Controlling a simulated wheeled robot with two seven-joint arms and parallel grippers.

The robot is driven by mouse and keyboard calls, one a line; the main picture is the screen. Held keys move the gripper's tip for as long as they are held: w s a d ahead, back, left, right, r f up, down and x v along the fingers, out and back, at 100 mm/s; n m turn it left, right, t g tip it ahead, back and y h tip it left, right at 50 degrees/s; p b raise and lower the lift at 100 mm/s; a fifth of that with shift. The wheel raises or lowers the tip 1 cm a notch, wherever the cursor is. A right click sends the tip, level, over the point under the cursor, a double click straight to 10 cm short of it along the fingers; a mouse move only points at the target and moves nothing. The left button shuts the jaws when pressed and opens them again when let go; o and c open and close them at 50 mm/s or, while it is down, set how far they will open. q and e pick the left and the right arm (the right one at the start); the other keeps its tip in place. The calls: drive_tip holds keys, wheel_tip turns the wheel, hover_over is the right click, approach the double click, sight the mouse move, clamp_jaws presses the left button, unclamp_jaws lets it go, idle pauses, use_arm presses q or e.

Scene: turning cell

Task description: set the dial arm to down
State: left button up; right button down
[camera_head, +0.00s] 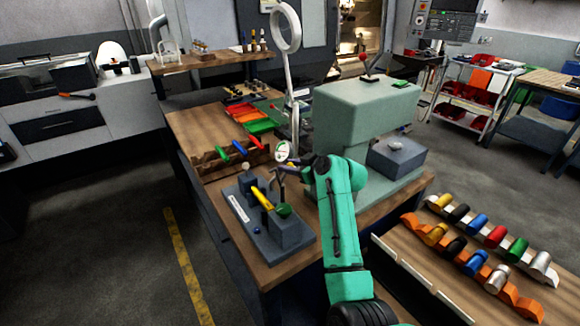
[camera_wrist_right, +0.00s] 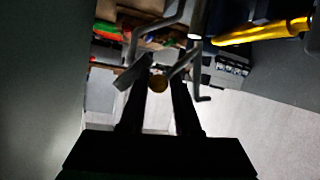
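A round white dial face (camera_head: 283,151) stands at the near left side of the green machine in the head view, close beside my right gripper (camera_head: 283,171). I take it to be on the dial arm; the arm itself is mostly hidden and its setting is unclear. My right gripper comes in from the lower right. In the right wrist view its dark fingers (camera_wrist_right: 158,84) are apart, with a small round yellowish thing (camera_wrist_right: 158,83) showing between them. Whether they touch it I cannot tell. Thin grey bent rods (camera_wrist_right: 194,60) pass close by the fingertips. My left gripper is not in view.
A grey fixture (camera_head: 236,208) with a yellow bar (camera_head: 262,198) and green knob (camera_head: 283,210) stands just below the gripper. The green machine (camera_head: 360,105) is to the right. A wooden rack (camera_head: 228,158) with coloured handles lies behind left.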

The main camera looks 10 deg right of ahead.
sight(281, 180)
drive_tip(key=shift+s+d+f, duration=0.1)
drive_tip(key=shift+d+f, duration=0.1)
drive_tip(key=shift+f, duration=0.3)
idle(0.9)
drive_tip(key=shift+s+a+r+n+h, duration=0.2)
drive_tip(key=shift+a+r+n+h, duration=0.15)
drive_tip(key=shift+a+n+h, duration=0.35)
drive_tip(key=shift+s+a+r+n+t+h+p, duration=0.25)
drive_tip(key=shift+a+n+h, duration=0.25)
drive_tip(key=shift+n, duration=0.3)
drive_tip(key=shift+s+a+r+n+t+h+p, duration=0.1)
drive_tip(key=shift+a+n+t+h, duration=0.2)
drive_tip(key=shift+n+h, duration=0.4)
drive_tip(key=shift+a, duration=0.1)
